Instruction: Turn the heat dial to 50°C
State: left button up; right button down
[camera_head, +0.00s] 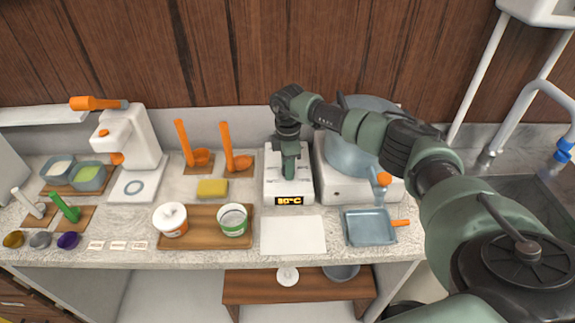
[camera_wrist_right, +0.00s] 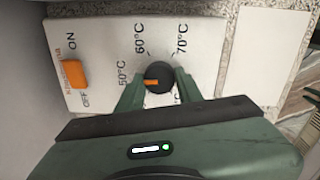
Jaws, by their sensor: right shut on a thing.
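The heat dial (camera_wrist_right: 158,74) is a round black knob with an orange pointer mark, on a white panel marked 50°C, 60°C and 70°C; another °C label is partly covered. The orange mark points left, toward the 50°C label (camera_wrist_right: 123,73). My right gripper (camera_wrist_right: 158,87) is shut on the dial, with one green finger on each side. In the head view my right gripper (camera_head: 290,168) reaches down onto the white heating unit (camera_head: 273,187). Its orange display (camera_head: 289,201) appears to read 50°C. The dial is hidden there by the gripper. My left gripper is out of view.
An orange ON/OFF switch (camera_wrist_right: 73,73) sits beside the dial. A large round pan (camera_head: 352,150) on a white base stands close to the right. A white sheet (camera_head: 293,235) and a blue-grey tray (camera_head: 369,229) lie in front. A yellow sponge (camera_head: 212,188) lies to the left.

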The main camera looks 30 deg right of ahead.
jog(key=shift+w+d+r, duration=0.1)
jog(key=shift+r, duration=0.05)
dwell(0.3)
jog(key=c, duration=1.1)
grip_release()
jog(key=shift+o, duration=0.9)
jog(key=r+b, duration=0.1)
jog(key=r, duration=0.2)
jog(key=r+b, duration=0.1)
jog(key=r, duration=0.2)
jog(key=shift+s+r, duration=0.2)
jog(key=shift+r, duration=0.05)
jog(key=shift+r+b, duration=0.3)
jog(key=shift+r, duration=0.3)
